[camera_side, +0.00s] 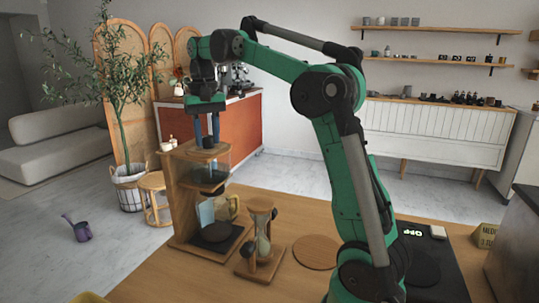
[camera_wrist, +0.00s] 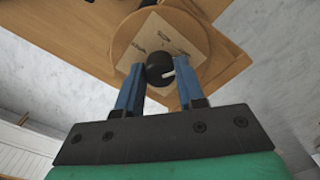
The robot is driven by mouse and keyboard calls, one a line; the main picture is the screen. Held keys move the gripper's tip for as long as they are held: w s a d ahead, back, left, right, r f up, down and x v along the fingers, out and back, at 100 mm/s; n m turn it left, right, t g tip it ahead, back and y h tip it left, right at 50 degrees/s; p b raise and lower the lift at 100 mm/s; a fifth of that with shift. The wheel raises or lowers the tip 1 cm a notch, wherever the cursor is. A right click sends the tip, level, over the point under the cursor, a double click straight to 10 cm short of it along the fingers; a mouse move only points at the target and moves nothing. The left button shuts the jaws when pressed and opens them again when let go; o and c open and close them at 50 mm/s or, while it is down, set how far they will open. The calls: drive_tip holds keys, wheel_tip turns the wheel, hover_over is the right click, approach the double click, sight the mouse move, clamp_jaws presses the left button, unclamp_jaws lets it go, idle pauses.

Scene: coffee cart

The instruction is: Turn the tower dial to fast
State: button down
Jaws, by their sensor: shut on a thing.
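The wooden tower (camera_side: 180,200) stands at the left end of the wooden counter, with a clear container in its upper part. Its dial is a black round knob (camera_wrist: 157,66) on the tower's top; it also shows in the side view (camera_side: 208,142). A white pointer line on the knob points to the right in the wrist view. A pale plate (camera_wrist: 150,38) around it bears small labels, too blurred to read. My gripper (camera_wrist: 160,71) comes down from above, with its blue fingers on either side of the knob, shut on it. The side view also shows my gripper (camera_side: 207,132).
An hourglass in a wooden stand (camera_side: 262,240) is close to the tower's right. A yellowish mug (camera_side: 228,207) is by the tower's lower part. A round wooden board (camera_side: 316,252) and a black scale (camera_side: 430,262) lie further right. The counter's front middle is clear.

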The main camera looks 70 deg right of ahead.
sight(206, 136)
drive_tip(key=c, duration=0.5)
unclamp_jaws()
drive_tip(key=shift+c, duration=0.2)
drive_tip(key=shift+r, duration=0.15)
wheel_tip(206, 136, up, 4)
drive_tip(key=shift+w, duration=0.15)
drive_tip(key=shift+r, duration=0.65)
drive_tip(key=shift+s, duration=0.2)
